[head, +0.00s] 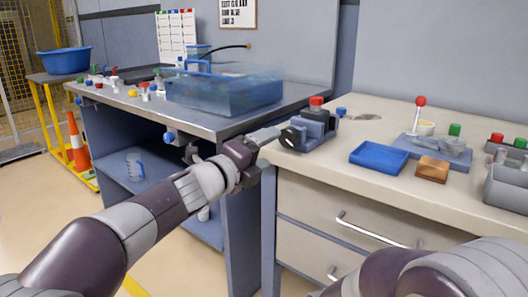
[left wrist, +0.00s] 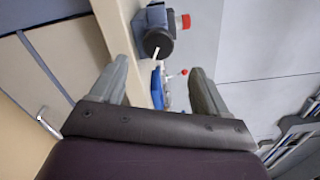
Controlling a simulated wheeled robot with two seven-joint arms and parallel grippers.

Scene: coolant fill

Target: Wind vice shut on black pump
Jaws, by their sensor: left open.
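A blue-grey vice (head: 318,122) stands at the near left corner of the cream workbench. Its round black winding wheel (head: 291,137) faces my left gripper. In the left wrist view the vice (left wrist: 150,18) is at the top, and the wheel (left wrist: 158,43) shows a pale handle. A red cap (head: 316,101) rises above the vice; the pump's body cannot be told apart from the dark vice parts. My left gripper (head: 266,137) is open and empty, just short of the wheel. In the left wrist view its fingers (left wrist: 158,75) are spread below the wheel. My right gripper is out of view.
A blue tray (head: 379,157), a brown block (head: 432,169) and a grey fixture with a red-knobbed lever (head: 420,118) stand to the vice's right. A translucent blue tank (head: 225,90) is on the left bench (head: 215,124). A gap separates the benches.

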